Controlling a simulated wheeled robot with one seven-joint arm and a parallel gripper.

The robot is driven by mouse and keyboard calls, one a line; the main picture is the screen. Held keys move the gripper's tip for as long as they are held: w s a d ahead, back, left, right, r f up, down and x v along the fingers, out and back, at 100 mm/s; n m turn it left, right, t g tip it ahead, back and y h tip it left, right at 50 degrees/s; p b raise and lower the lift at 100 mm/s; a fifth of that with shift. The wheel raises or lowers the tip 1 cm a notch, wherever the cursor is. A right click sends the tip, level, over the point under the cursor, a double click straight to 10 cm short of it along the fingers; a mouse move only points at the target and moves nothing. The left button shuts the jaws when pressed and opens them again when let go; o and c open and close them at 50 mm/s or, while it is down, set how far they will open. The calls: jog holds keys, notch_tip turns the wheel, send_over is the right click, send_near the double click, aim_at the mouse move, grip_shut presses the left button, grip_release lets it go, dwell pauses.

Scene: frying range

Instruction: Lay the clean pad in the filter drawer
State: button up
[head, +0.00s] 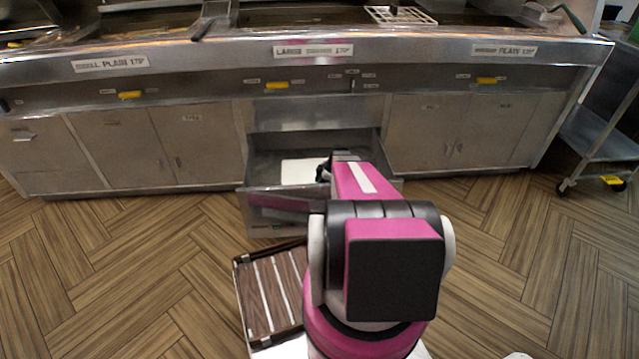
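The filter drawer (262,200) is pulled open from the middle of the steel range, low near the floor. The white pad (299,171) shows inside the drawer opening and looks flat. Whether it rests on the drawer bottom or is held above it, I cannot tell. My gripper (323,171) is at the pad's right edge, over the drawer. My pink arm hides most of it, so its fingers and any hold on the pad cannot be made out.
A dark crate-like tray (240,292) with brown and white slats stands on the floor in front of the drawer. Closed cabinet doors (128,147) flank the drawer. A steel cart (600,148) stands at the right. The wooden floor is clear at both sides.

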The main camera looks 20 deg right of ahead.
jog(key=v, duration=1.2)
jog(key=s+a+r+m+h, duration=0.2)
jog(key=s+a+r+m, duration=0.2)
jog(key=a, duration=0.4)
jog(key=s+a+r+m+g+h, duration=0.1)
jog(key=s+a+r+m+h, duration=0.1)
jog(key=s+a+r+m, duration=0.2)
jog(key=s+a+r+m+h, duration=0.1)
jog(key=s+a+r+m, duration=0.3)
jog(key=s+a, duration=0.5)
jog(key=a+m, duration=0.2)
jog(key=a, duration=0.2)
jog(key=shift+r+m+g+h, duration=0.3)
jog(key=shift+m+h, duration=0.1)
